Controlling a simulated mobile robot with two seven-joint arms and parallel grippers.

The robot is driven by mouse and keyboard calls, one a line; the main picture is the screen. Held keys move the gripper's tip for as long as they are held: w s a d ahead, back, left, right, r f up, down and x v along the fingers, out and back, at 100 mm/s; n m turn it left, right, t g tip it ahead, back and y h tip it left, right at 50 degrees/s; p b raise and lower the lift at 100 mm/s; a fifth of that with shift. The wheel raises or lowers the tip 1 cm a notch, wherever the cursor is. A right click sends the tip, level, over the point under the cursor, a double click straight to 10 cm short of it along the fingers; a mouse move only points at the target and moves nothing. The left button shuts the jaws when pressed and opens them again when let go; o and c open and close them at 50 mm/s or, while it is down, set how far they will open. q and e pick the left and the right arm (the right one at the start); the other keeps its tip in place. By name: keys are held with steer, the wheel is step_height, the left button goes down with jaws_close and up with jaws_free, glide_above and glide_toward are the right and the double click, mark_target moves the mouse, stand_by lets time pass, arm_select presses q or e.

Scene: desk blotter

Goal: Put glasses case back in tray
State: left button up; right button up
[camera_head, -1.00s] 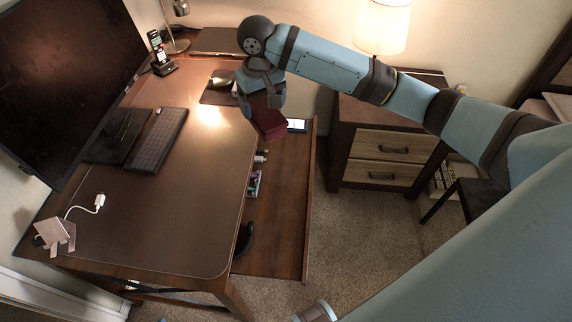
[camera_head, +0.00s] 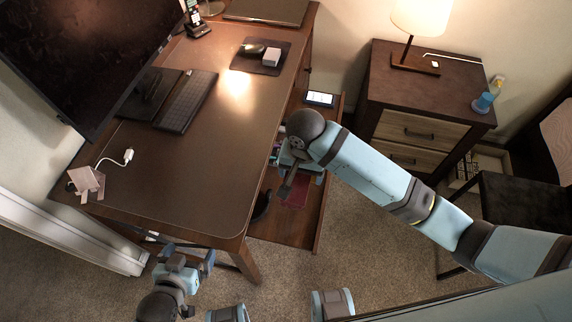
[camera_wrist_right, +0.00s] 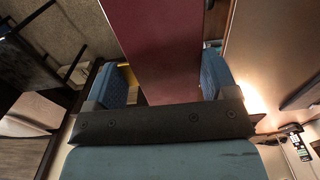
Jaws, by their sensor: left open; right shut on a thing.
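The dark red glasses case (camera_head: 293,193) is held by my right gripper (camera_head: 291,178) over the pulled-out wooden tray (camera_head: 285,231) under the desk's right side. In the right wrist view the case (camera_wrist_right: 160,45) runs between both blue finger pads, which are shut on it. My right gripper and arm hide part of the case and of the tray's middle. I cannot tell from these frames whether the case touches the tray floor. My left gripper (camera_head: 187,264) is open and empty, low in front of the desk's near edge.
A phone (camera_head: 319,99) lies at the tray's far end. A black curved object (camera_head: 262,207) lies at the tray's left side. The desk (camera_head: 190,175) holds a keyboard (camera_head: 187,102), a monitor and a mouse. A nightstand (camera_head: 425,90) stands to the right. The tray's near end looks clear.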

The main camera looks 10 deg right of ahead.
step_height(320, 180, down, 19)
steer(key=shift+f+b, duration=0.15)
steer(key=shift+b, duration=0.65)
steer(key=shift+f, duration=0.1)
steer(key=o, duration=0.9)
steer(key=shift+o, duration=0.2)
